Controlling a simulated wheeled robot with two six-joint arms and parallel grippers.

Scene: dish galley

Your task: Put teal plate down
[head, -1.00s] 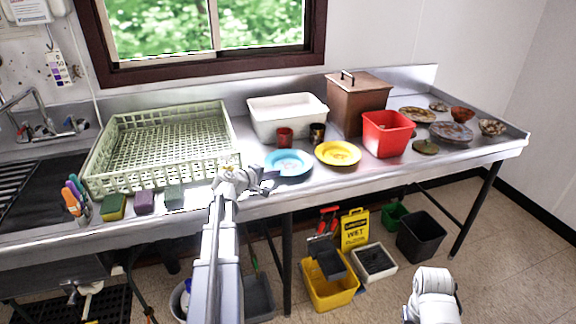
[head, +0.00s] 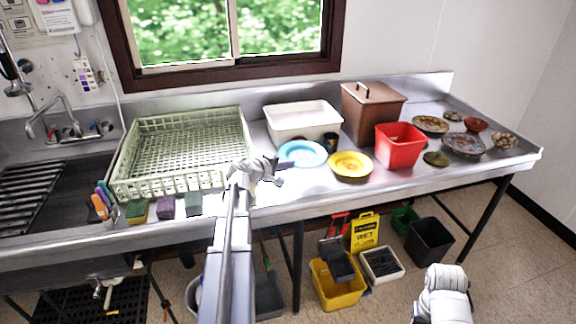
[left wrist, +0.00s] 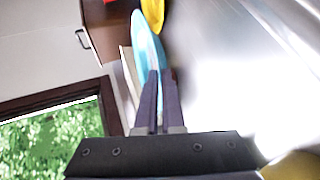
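The teal plate (head: 302,153) is light blue-teal and round. In the left wrist view the fingers (left wrist: 159,85) pinch the rim of the teal plate (left wrist: 147,45), seen nearly edge-on. Part of my right arm shows at lower right; its gripper fingers are not visible.
A yellow plate (head: 351,165) lies just right of the teal plate. A pale green dish rack (head: 180,150) stands left, a white tub (head: 303,120) and dark cup (head: 330,141) behind, a red bin (head: 400,146) right. Counter in front of the teal plate is clear.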

